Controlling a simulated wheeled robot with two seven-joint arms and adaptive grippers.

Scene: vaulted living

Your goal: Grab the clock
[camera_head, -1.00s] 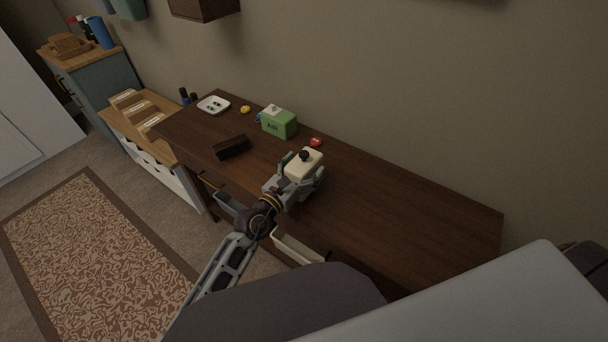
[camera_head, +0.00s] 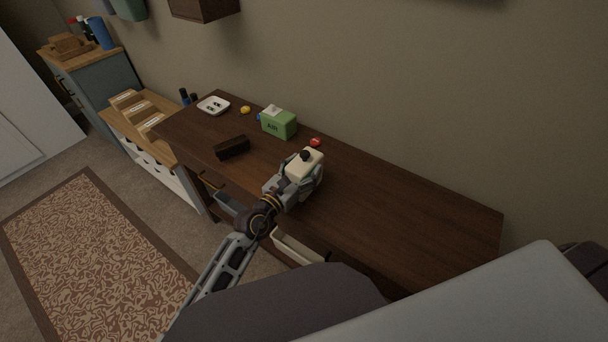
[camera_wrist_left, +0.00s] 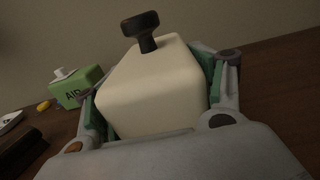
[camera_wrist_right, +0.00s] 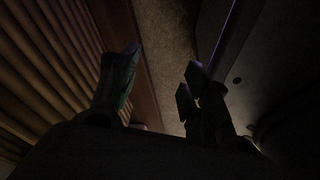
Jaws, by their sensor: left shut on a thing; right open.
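The clock (camera_head: 304,165) is a cream block with rounded edges and a black knob on top. No dial shows from these sides. My left gripper (camera_head: 300,178) is shut on it, one finger against each side, over the middle of the dark wooden desk. In the left wrist view the clock (camera_wrist_left: 152,88) stands upright between the green finger pads. I cannot tell whether its base touches the desk. My right gripper (camera_wrist_right: 160,75) shows only in its own wrist view, open and empty, in a dark place.
The dark desk (camera_head: 400,210) is bare to the right. Behind the clock are a green AID box (camera_head: 279,124) and a small red thing (camera_head: 315,142). A dark brown block (camera_head: 231,148), a yellow thing (camera_head: 245,110) and a white dish (camera_head: 213,105) are farther left. A wall runs behind.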

